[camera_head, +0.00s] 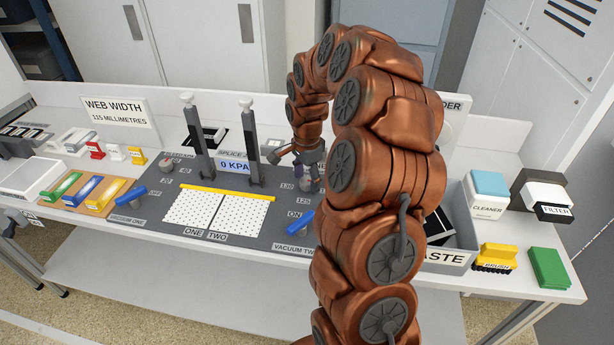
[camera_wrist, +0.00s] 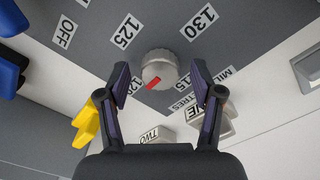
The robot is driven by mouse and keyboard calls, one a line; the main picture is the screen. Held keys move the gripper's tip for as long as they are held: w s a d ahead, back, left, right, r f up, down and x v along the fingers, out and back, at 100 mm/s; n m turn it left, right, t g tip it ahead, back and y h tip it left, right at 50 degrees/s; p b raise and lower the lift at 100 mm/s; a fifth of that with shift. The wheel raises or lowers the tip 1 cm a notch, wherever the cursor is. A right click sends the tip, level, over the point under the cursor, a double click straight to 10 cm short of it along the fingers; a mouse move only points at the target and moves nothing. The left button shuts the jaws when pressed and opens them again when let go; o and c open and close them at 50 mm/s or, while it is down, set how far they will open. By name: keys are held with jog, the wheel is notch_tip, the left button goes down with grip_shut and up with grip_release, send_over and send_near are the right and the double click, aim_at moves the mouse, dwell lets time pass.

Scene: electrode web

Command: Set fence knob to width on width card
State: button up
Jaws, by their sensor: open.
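The width card (camera_head: 116,113) stands at the back left and reads "WEB WIDTH 115 MILLIMETRES". The fence knob (camera_wrist: 158,68) is a round, pale grey knob with a red pointer mark. Labels 120, 125, 130 and 115 surround it. In the wrist view the red mark points to the lower left, toward the partly hidden 120 label (camera_wrist: 137,87). The 115 label (camera_wrist: 190,84) is partly hidden by my right finger. My gripper (camera_wrist: 160,82) is open, one finger on either side of the knob; contact cannot be told. My arm partly covers this area in the head view.
Two upright posts (camera_head: 249,145) stand left of my gripper behind the white dotted sheets (camera_head: 190,207). Blue handles (camera_head: 131,196) sit at the dark panel's front. A waste bin (camera_head: 445,258) and a cleaner box (camera_head: 487,195) stand to the right.

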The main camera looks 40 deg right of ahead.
jog(key=shift+c, duration=0.2)
jog(key=c, duration=1.1)
jog(key=shift+f+n+b, duration=0.1)
jog(key=shift+n+b, duration=0.2)
jog(key=shift+b, duration=0.2)
jog(key=n+b, duration=0.2)
jog(key=shift+w+n+b, duration=0.1)
jog(key=shift+n+b, duration=0.2)
jog(key=shift+n, duration=0.1)
jog(key=n+b, duration=0.3)
jog(key=n, duration=0.2)
jog(key=shift+n, duration=0.3)
jog(key=n+b, duration=0.1)
jog(key=n, duration=0.7)
jog(key=shift+n+b, duration=0.3)
jog(key=shift+b, duration=0.05)
jog(key=shift+n, duration=0.3)
